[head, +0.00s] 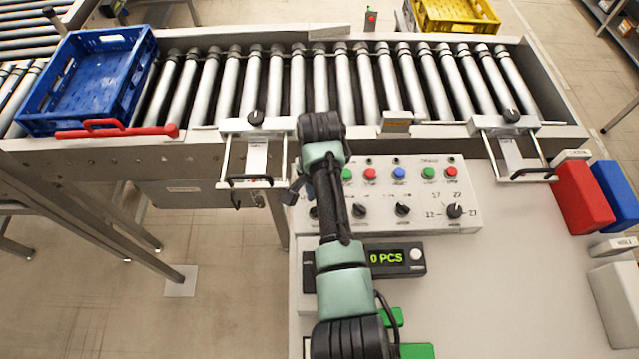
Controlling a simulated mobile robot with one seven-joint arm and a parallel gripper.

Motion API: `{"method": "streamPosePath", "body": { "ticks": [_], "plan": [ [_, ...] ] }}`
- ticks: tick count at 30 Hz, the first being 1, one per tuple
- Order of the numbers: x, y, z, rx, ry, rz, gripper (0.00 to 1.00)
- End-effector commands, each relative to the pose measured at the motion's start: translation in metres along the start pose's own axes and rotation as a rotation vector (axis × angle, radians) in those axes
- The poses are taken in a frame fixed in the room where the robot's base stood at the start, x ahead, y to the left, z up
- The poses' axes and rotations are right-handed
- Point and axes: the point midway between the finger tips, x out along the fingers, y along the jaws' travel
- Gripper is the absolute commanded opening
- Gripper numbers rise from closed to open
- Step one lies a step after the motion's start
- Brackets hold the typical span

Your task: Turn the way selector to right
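The control panel (440,193) is on the grey table, beside the conveyor. A row of black rotary knobs runs along it: a left knob (314,212), partly hidden by my arm, a middle knob (359,210), a right knob (403,209) and a numbered dial (455,211). Their labels are too small to read, so I cannot tell which is the way selector or where it points. My gripper (293,192) shows only as a small dark part at the panel's left edge, mostly hidden behind my arm. I cannot see its fingertips or any contact with a knob.
Colored push buttons (399,172) line the panel above the knobs. A counter display (384,259) reads "0 PCS". A roller conveyor (320,85) runs behind, with a blue crate (95,75) at left and two handled slides (257,150). Red (583,198) and blue (617,192) blocks stand at right.

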Motion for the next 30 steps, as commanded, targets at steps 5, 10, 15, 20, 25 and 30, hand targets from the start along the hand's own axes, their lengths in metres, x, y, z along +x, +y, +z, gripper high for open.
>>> {"method": "streamPosePath", "body": {
  "ticks": [5,10,15,20,25,30],
  "plan": [
    [-0.032,-0.002,-0.001,-0.001,0.004,-0.005,0.44],
    [-0.073,-0.001,-0.001,0.000,0.006,-0.006,0.44],
    [-0.110,0.000,0.000,0.001,0.003,-0.001,0.44],
    [-0.120,0.001,-0.001,0.002,0.002,0.000,0.44],
    [-0.122,0.001,-0.001,0.002,0.002,0.000,0.44],
    [-0.122,0.000,-0.001,0.001,0.002,-0.001,0.44]
  ]
}}
